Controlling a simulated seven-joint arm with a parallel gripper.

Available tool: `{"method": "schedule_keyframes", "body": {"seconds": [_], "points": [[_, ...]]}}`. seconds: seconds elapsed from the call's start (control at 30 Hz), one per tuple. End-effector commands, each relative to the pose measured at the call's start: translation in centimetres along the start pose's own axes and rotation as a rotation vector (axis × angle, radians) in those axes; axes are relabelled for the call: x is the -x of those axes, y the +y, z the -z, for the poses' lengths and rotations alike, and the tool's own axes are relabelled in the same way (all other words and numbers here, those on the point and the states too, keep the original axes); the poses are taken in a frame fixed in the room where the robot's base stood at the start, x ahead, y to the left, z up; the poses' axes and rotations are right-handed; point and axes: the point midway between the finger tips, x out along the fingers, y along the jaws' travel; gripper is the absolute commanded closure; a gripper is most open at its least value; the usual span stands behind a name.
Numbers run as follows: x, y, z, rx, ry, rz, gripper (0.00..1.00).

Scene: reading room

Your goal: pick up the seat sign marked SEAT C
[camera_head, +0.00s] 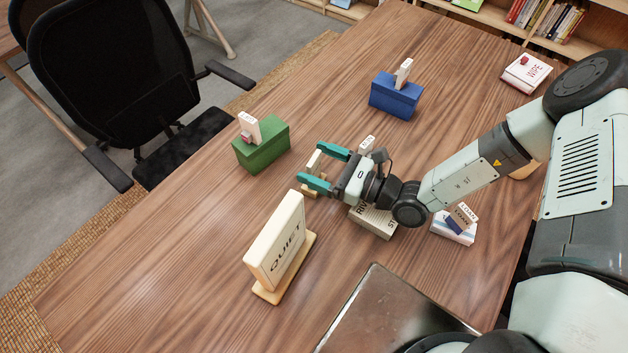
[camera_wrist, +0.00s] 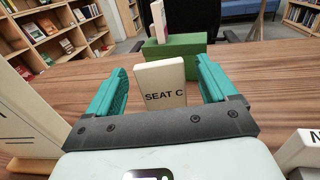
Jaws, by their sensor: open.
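The seat sign marked SEAT C (camera_wrist: 162,88) is a small cream upright block with dark letters. In the wrist view it stands between the two teal fingers of my gripper (camera_wrist: 165,90), with its lettered face toward me. In the head view the sign (camera_head: 313,161) shows partly behind and between the fingertips of my gripper (camera_head: 323,167), and its lower part is partly hidden by a finger. My gripper is open and low over the table. I cannot tell whether either finger touches the sign.
The QUIET sign (camera_head: 282,245) stands close by on its wooden base. A green box (camera_head: 262,146) and a blue box (camera_head: 396,97) carry small upright tags. A metal tray (camera_head: 385,315) lies in front. Bare table (camera_head: 180,240) lies to the left.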

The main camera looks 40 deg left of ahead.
Motion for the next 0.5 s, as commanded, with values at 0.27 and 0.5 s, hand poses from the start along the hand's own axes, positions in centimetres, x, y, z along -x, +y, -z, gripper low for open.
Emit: {"method": "schedule_keyframes", "body": {"seconds": [0.27, 0.5], "points": [[-3.1, 0.0, 0.1, 0.001, 0.000, -0.003, 0.15], [-3.1, 0.0, 0.1, 0.001, 0.000, -0.002, 0.18]]}}
